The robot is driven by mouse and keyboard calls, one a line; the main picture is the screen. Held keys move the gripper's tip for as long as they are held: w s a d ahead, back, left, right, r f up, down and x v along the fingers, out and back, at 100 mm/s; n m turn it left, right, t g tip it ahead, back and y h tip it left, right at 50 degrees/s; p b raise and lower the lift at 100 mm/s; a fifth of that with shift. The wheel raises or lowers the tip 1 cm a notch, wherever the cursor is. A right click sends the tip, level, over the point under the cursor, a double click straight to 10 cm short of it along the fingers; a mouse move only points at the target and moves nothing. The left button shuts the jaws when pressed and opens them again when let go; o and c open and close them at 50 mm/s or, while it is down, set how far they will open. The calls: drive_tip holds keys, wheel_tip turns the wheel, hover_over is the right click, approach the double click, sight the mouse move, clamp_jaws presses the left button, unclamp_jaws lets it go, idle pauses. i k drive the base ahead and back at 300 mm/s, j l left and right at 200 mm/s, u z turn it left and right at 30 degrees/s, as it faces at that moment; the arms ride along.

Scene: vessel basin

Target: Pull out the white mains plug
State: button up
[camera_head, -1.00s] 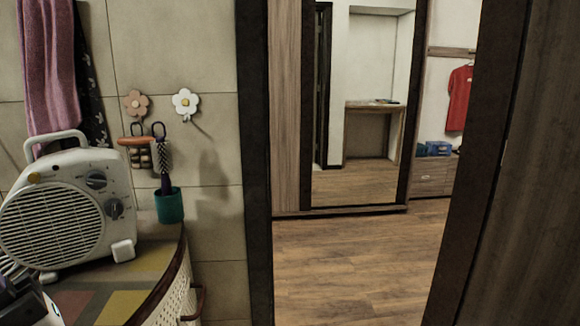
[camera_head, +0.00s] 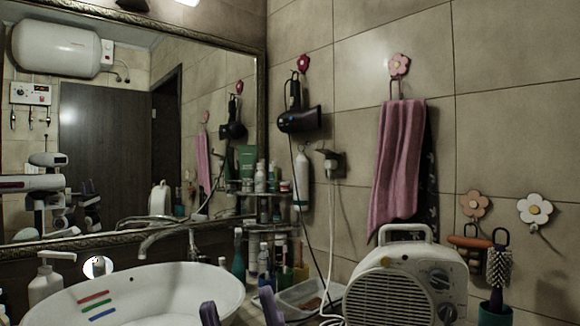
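The white mains plug (camera_head: 331,163) sits at a wall socket on the tiled wall, right of the mirror. It is small, and its prongs are hidden. Its white cable (camera_head: 330,230) hangs from it toward the counter by the white fan heater (camera_head: 405,285). My gripper (camera_head: 238,309) shows at the bottom edge as two dark purple fingertips with a clear gap between them. It appears open and empty, low in front of the basin's right side and well below and left of the plug. The rest of the gripper is out of frame.
A black hairdryer (camera_head: 300,120) hangs left of the plug, its dark cord running down nearby. A pink towel (camera_head: 398,165) hangs to the right. Bottles and a tray (camera_head: 300,297) stand below; the white basin (camera_head: 150,290) is left.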

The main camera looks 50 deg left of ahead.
sight(330, 165)
drive_tip(key=u, duration=1.3)
